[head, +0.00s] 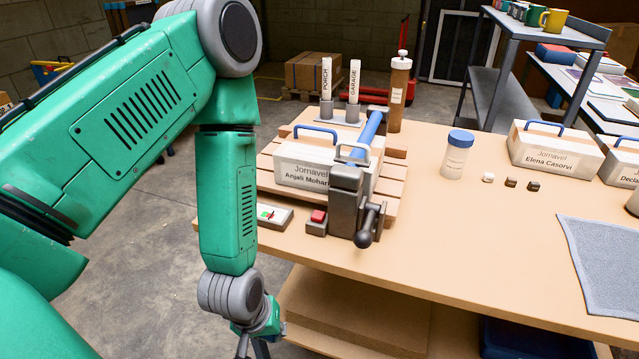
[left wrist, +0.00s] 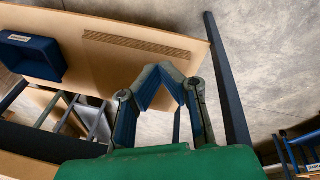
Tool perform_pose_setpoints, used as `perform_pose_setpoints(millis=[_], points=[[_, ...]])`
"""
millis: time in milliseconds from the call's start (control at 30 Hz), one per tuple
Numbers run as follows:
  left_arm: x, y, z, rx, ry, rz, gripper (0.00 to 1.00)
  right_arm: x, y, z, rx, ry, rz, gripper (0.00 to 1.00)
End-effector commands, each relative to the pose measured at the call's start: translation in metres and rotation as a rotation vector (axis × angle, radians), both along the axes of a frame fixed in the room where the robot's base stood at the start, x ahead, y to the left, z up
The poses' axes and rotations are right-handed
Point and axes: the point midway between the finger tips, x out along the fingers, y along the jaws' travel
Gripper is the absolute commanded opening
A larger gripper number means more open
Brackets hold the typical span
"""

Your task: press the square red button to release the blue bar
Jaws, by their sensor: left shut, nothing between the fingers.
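The square red button (head: 318,216) sits on a small grey block at the table's front edge, beside a dark metal press (head: 346,205) with a ball-ended handle. The blue bar (head: 368,130) slopes back from the press, above a white box labelled "Jornavel Anjali Mohari" (head: 300,168). My left gripper (head: 244,348) hangs low in front of the table, below the tabletop and apart from the button, partly cut off by the frame. In the left wrist view its fingers (left wrist: 161,76) meet at the tips with nothing between them. My right gripper is not in view.
A white jar with blue lid (head: 456,153), more labelled boxes (head: 556,148) and a grey cloth (head: 606,262) are to the right. The table edge (head: 420,283) stands between my gripper and the tabletop.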

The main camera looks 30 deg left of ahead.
Motion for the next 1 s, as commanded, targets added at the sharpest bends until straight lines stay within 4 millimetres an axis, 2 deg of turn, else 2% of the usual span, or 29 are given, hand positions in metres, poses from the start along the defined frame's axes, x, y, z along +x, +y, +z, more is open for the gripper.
perform_pose_setpoints(millis=[33, 100, 300, 400, 500, 600, 700, 1000], points=[[0.027, 0.002, 0.048, -0.054, -0.052, 0.151, 0.0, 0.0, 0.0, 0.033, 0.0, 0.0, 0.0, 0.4], [0.059, 0.004, 0.078, -0.135, -0.109, 0.347, 0.0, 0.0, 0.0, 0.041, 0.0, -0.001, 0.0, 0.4], [0.138, 0.012, 0.154, -0.412, -0.236, 0.838, 0.0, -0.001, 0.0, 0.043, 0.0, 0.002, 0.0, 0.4], [0.169, 0.018, 0.197, -0.569, -0.275, 1.044, 0.0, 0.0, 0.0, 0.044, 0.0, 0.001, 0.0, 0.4], [0.188, 0.022, 0.229, -0.693, -0.29, 1.187, 0.0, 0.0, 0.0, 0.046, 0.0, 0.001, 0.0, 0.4], [0.199, 0.026, 0.25, -0.778, -0.293, 1.276, 0.0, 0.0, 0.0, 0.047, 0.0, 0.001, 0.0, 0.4], [0.205, 0.028, 0.262, -0.827, -0.293, 1.326, 0.0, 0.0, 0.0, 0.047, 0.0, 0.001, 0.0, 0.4], [0.207, 0.03, 0.268, -0.85, -0.292, 1.349, 0.0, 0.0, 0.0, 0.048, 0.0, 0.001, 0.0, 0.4]])
